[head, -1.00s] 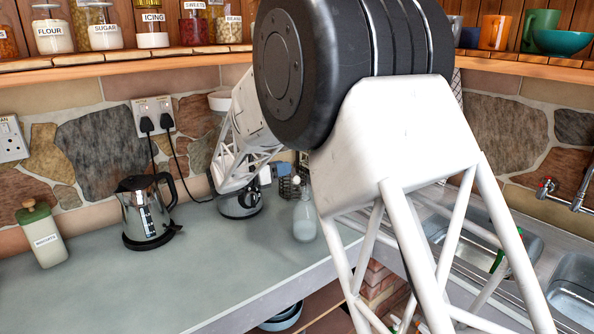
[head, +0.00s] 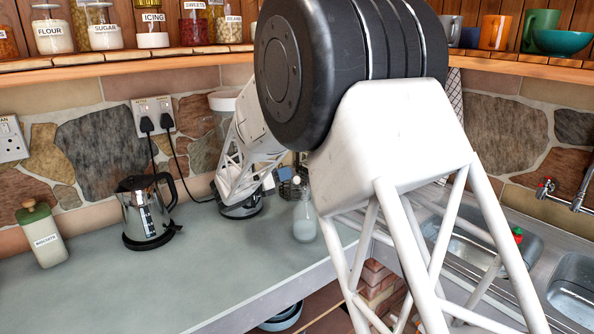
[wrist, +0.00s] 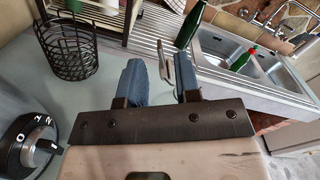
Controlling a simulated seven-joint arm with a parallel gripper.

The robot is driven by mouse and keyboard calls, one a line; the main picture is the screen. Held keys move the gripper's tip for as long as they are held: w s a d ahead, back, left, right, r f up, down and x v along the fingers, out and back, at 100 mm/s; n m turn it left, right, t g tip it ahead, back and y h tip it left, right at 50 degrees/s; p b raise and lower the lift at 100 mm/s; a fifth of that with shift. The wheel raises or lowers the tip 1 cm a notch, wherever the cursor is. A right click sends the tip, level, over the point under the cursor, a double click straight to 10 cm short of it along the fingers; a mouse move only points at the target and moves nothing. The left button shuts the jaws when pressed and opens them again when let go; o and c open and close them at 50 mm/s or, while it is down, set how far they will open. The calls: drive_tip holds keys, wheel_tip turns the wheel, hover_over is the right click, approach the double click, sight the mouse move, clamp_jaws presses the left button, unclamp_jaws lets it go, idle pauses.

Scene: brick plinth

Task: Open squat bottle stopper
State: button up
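A squat clear glass bottle (head: 304,222) with pale contents stands on the counter near its front edge, in the middle of the head view. A pale round stopper (head: 297,181) shows at its top. In the wrist view my gripper (wrist: 160,75) has two blue fingers apart with a gap between them, and nothing is clearly held. I cannot make out the squat bottle in the wrist view. In the head view my gripper is near the bottle, to its left and behind, largely hidden by my arm; the exact distance is unclear.
A black wire basket (wrist: 67,50) stands beyond my gripper. A kettle (head: 146,212) and a biscuits jar (head: 42,236) stand on the left counter. The front left counter is clear.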

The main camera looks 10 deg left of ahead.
drive_tip(key=x, duration=0.6)
drive_tip(key=shift+w+d, duration=0.1)
clamp_jaws()
